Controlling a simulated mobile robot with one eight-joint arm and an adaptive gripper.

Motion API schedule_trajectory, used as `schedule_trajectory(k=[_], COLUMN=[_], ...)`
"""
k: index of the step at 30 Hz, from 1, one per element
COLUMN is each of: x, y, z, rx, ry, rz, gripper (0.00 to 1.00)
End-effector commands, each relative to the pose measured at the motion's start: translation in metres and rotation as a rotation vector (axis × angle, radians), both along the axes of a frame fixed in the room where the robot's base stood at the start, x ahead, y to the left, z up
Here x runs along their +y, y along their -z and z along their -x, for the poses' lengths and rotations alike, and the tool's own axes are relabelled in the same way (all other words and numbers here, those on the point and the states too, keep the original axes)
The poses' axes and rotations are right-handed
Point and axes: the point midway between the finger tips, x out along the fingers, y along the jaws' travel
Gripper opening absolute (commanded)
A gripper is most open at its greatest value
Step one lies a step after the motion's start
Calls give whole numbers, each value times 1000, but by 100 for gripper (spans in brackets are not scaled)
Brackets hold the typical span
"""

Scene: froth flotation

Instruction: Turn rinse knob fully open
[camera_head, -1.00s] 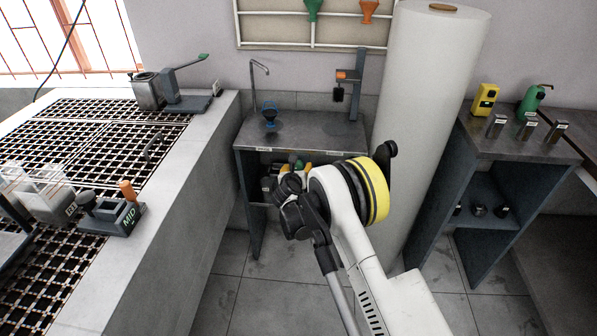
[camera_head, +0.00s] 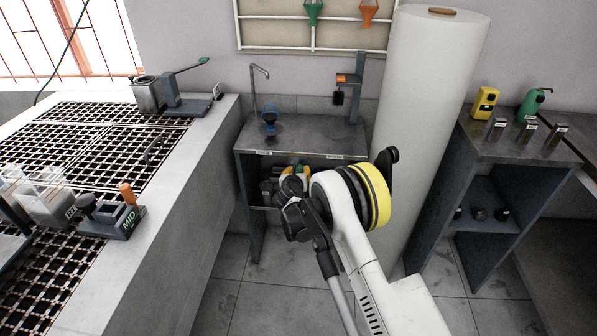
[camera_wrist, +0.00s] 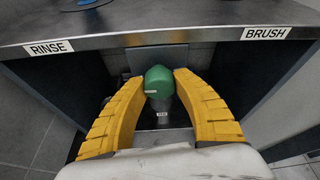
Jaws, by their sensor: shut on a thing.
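A rounded green knob (camera_wrist: 159,83) shows in the wrist view, below the front edge of a dark metal bench. A white pointer line runs across its left side. My gripper (camera_wrist: 159,78) has its yellow fingertips closed on the knob from both sides. A small white label (camera_wrist: 162,113) sits below the knob, its text too small to read. The bench edge carries a RINSE label (camera_wrist: 49,48) at left and a BRUSH label (camera_wrist: 266,33) at right. In the head view, my gripper (camera_head: 297,172) is under the bench front, and my wrist largely hides the knob.
On the bench (camera_head: 310,130) stand a thin bent spout (camera_head: 254,90), a blue-ringed holder (camera_head: 269,120) and an upright fixture (camera_head: 355,90). A large white roll (camera_head: 425,110) stands close on the right. The grated counter (camera_head: 110,150) is at left.

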Motion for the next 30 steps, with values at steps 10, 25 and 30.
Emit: schedule_trajectory(k=[10, 25, 30], x=[0, 1, 1], y=[0, -1, -1], z=[0, -1, -1], rx=[-8, -26, -31], ry=[-1, -1, 0], rz=[-207, -680, -843], gripper=[4, 4, 4])
